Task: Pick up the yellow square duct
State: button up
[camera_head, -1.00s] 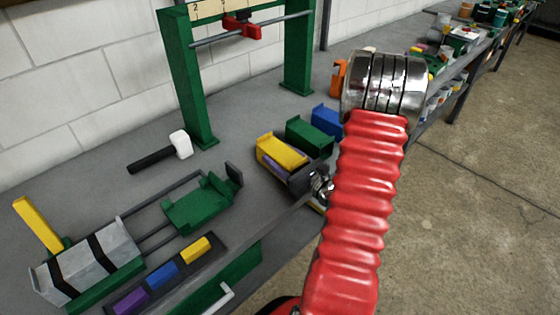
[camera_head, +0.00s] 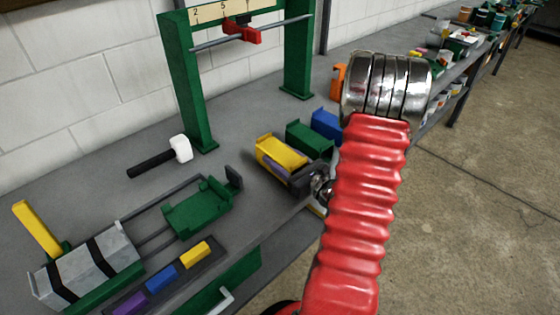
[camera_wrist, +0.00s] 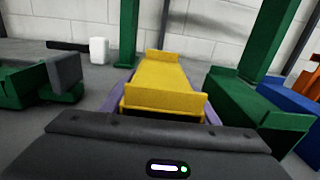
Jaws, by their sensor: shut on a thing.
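The yellow square duct (camera_head: 281,151) is a box-like piece with raised end flanges, at the middle of the bench in the head view. It also shows in the wrist view (camera_wrist: 162,86), straight ahead of my gripper. My gripper (camera_wrist: 163,118) is shut on the yellow duct, with purple strips along both of its sides. In the head view my dark gripper body (camera_head: 305,181) sits at the duct's near end, and my red arm hides part of it. I cannot tell whether the duct's underside touches the bench.
A green duct (camera_head: 309,139), a blue duct (camera_head: 326,122) and an orange one (camera_head: 338,80) stand in a row behind. A green press frame (camera_head: 190,80), a white-headed mallet (camera_head: 180,146) and a green clamp fixture (camera_head: 198,207) are nearby. A strip (camera_head: 195,254) holds coloured blocks.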

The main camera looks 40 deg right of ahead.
aim_at(281, 153)
jog(key=shift+r, duration=4.35)
